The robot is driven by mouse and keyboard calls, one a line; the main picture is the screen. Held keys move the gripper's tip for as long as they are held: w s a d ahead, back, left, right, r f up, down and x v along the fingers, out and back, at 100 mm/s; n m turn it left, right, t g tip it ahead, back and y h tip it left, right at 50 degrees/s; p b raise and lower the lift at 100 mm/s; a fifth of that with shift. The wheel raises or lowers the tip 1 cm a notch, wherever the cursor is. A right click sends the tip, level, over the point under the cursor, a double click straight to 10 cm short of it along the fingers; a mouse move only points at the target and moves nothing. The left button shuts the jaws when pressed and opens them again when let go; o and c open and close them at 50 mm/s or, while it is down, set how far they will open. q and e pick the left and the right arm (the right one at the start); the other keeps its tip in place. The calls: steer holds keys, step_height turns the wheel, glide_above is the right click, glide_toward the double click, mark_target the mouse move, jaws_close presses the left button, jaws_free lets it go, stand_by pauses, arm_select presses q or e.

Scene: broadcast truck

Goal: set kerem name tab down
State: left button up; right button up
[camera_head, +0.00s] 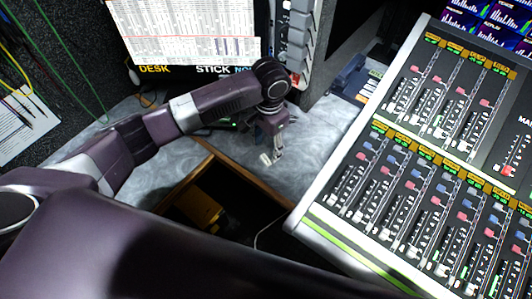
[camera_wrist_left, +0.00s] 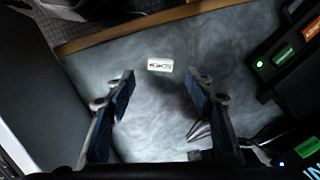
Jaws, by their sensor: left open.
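The name tab is a small white plate with dark lettering, too small to read for certain. It lies flat on the grey marbled desk in the left wrist view (camera_wrist_left: 160,64), a little beyond and between the fingertips. In the head view a small pale piece (camera_head: 265,158) at my left gripper (camera_head: 274,152) looks like the same tab. My left gripper is open in the left wrist view (camera_wrist_left: 162,82), its two blue-padded fingers apart with bare desk between them. The tab is apart from both fingers. My right gripper is not in view.
The desk's wooden edge (camera_head: 250,177) borders a dark opening holding a yellow object (camera_head: 199,208). A large mixing console (camera_head: 420,150) fills the right. A monitor (camera_head: 190,35) stands behind my arm. Dark devices with coloured labels (camera_wrist_left: 284,54) sit right in the left wrist view.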

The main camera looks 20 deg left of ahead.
mark_target(267, 160)
arm_select(q)
step_height(267, 160, up, 6)
steer(key=shift+r, duration=0.2)
steer(key=shift+d, duration=0.1)
